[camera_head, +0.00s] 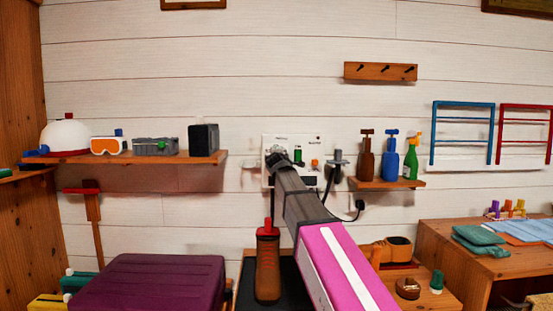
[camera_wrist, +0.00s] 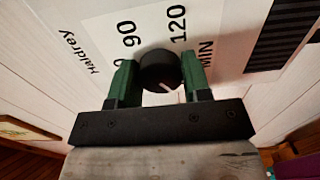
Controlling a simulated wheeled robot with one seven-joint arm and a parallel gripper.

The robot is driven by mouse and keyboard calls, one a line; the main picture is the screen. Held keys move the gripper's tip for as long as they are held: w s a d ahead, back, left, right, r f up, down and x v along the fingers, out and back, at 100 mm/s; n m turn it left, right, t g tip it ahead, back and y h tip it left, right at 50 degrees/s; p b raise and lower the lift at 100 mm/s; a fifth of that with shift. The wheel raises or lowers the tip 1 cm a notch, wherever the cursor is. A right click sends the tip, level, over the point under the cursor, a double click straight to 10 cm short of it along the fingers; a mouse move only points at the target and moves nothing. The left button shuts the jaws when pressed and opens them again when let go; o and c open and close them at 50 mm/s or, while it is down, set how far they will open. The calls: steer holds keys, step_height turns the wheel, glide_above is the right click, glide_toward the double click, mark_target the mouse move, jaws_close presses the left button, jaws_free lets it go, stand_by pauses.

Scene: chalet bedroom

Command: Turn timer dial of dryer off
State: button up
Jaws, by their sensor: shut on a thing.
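The dryer (camera_head: 309,143) is a white panel on the plank wall in the middle of the head view. In the wrist view its white face (camera_wrist: 215,25) carries the numbers 90 and 120, "MIN" and a brand name. The timer dial (camera_wrist: 158,66) is a round black knob with a white mark near its lower edge. My gripper (camera_wrist: 158,72) has its two green fingers on either side of the dial, shut on it. In the head view my arm reaches up to the panel's left part, and my gripper (camera_head: 278,155) hides the dial there.
A shelf (camera_head: 130,159) with a helmet, goggles and boxes is left of the dryer. A shelf (camera_head: 388,184) with spray bottles is to its right. A brown-red bottle (camera_head: 267,262) stands below, beside my arm. A purple box (camera_head: 150,284) is at lower left.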

steer(key=o, duration=0.9)
steer(key=shift+o, duration=0.2)
steer(key=shift+s, duration=0.2)
steer(key=s, duration=1)
steer(key=shift+s, duration=0.25)
